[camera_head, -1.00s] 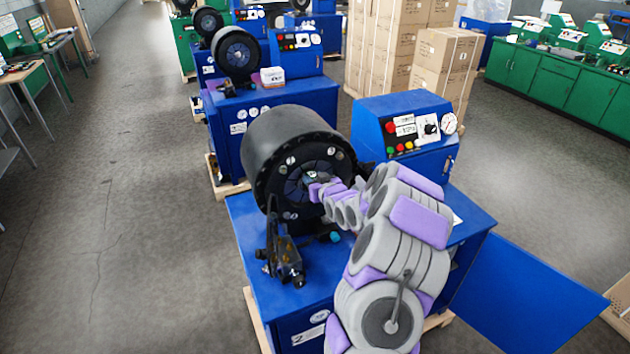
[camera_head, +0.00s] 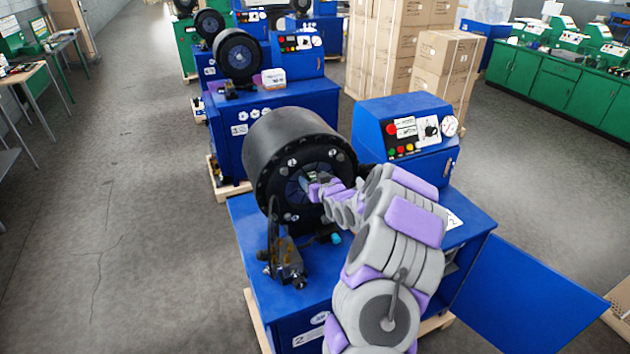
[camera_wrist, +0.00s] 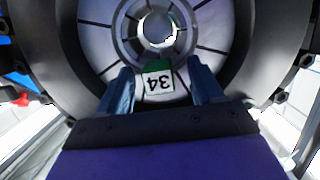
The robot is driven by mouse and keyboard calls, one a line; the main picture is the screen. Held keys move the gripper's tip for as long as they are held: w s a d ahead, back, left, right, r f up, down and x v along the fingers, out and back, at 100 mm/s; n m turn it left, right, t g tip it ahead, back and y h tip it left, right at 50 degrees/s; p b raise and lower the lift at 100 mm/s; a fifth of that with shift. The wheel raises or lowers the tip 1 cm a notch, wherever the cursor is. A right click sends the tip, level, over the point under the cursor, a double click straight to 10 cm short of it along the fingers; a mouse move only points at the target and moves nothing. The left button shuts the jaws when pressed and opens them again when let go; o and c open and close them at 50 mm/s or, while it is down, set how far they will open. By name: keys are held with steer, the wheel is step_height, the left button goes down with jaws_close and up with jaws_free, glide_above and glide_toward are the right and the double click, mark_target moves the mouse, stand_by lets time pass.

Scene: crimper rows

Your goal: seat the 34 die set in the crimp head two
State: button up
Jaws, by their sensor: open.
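Crimp head two (camera_head: 293,155) is the black round head on the blue machine with a "2" on its front. My gripper (camera_head: 315,186) is at the mouth of its ring. In the wrist view the ring of the crimp head (camera_wrist: 215,40) fills the top. The 34 die set (camera_wrist: 160,78), with a white label reading 34 upside down and a green edge, lies at the lower part of the ring. My gripper (camera_wrist: 162,88) is open, one blue finger on each side of the die set, with narrow gaps. How deep the die set sits cannot be told.
A control box (camera_head: 405,138) stands right of the head, and a black fitting (camera_head: 287,262) sits in front of it. An open blue door (camera_head: 525,300) sticks out at the right. Another crimper (camera_head: 240,55) stands behind. The floor at left is clear.

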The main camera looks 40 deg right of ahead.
steer(key=shift+s, duration=0.1)
steer(key=b+v, duration=0.1)
steer(key=v, duration=1.6)
steer(key=shift+f, duration=0.1)
